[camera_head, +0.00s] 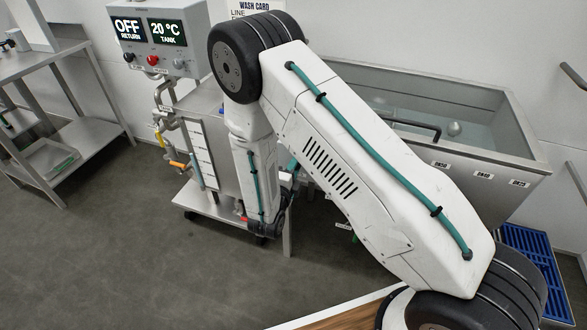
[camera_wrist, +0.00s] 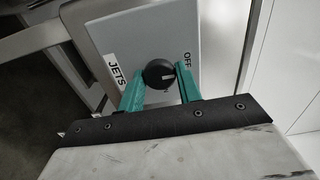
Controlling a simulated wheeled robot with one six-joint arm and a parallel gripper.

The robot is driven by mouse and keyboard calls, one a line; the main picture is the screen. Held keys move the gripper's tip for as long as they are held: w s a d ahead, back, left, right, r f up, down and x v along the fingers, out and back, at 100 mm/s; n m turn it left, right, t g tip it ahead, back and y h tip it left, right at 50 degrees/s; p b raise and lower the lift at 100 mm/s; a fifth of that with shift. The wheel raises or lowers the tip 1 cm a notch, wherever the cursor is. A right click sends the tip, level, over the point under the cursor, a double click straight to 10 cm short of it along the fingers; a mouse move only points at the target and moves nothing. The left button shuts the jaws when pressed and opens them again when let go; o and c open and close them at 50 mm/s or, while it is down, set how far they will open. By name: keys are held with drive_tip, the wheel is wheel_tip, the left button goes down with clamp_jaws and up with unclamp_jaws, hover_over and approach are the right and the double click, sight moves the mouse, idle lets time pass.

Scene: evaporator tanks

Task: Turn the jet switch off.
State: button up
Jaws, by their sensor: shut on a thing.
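The jet switch is a round black knob (camera_wrist: 158,72) on a grey box (camera_wrist: 150,38) in the wrist view. The word JETS is to its left and OFF to its upper right. A short white mark on the knob points roughly to the right, towards the side with the OFF label. My gripper (camera_wrist: 159,80) has its two green fingers on either side of the knob and is shut on it. The far side of the fingertips is hard to see. In the head view my arm hides the switch, and the gripper cannot be made out clearly.
The head view shows a control box (camera_head: 160,38) reading OFF RETURN and 20 °C TANK, above pipes and valves. A steel tank (camera_head: 530,165) stands behind my arm at right. A metal shelf (camera_head: 70,165) is at left. The floor (camera_head: 130,250) at front left is clear.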

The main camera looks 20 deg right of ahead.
drive_tip(key=shift+a, duration=0.1)
drive_tip(key=o, duration=0.9)
drive_tip(key=shift+o, duration=0.2)
drive_tip(key=v, duration=0.7)
drive_tip(key=shift+s+a, duration=0.15)
drive_tip(key=shift+s, duration=0.2)
